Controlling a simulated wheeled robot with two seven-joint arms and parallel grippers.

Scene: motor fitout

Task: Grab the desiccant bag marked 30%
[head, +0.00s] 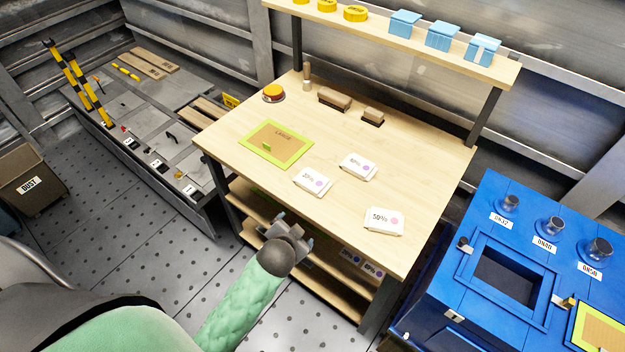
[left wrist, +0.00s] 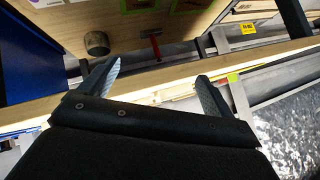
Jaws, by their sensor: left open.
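Three white desiccant bags lie on the wooden bench top in the head view. The one nearest my gripper (head: 313,181) has a pink dot and a small mark that looks like 30%, though I cannot read it surely. A second bag (head: 358,167) behind it has a blurred mark. A third bag (head: 384,221), marked 50%, lies closer to the front right. My left gripper (head: 290,230) is off the bench's front edge, apart from all the bags. In the left wrist view its jaws (left wrist: 160,74) are spread and empty. My right gripper is out of view.
The wooden bench (head: 420,170) has lower shelves (head: 260,208) with percentage labels below its front edge. A green-edged panel (head: 276,144) lies at the bench's left. A blue machine (head: 470,290) stands at the right. The upper shelf (head: 390,20) holds blue boxes.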

